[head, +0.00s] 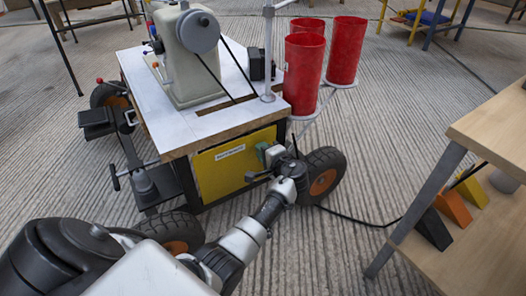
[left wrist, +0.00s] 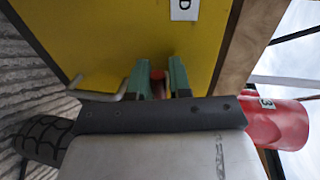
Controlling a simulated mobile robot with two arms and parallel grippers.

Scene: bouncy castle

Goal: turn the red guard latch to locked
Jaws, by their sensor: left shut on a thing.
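The red guard latch (left wrist: 158,75) shows as a small red piece between the green fingertips of my left gripper (left wrist: 160,82), against the yellow guard panel (left wrist: 100,40). In the head view my left gripper (head: 270,154) is at the right side of the yellow panel (head: 220,172), under the cart's top, and hides the latch there. The gripper is shut on the latch. The latch's exact angle is mostly hidden by the fingers. A white label with a letter D (left wrist: 186,9) is on the panel. My right gripper is not in view.
A bent metal handle (left wrist: 97,88) is beside the fingers. The wheeled cart carries a sewing-type machine (head: 185,60) on a white top (head: 150,100). Red bins (head: 304,75) stand at its right corner. A wooden table (head: 495,125) is at right; ribbed floor lies between.

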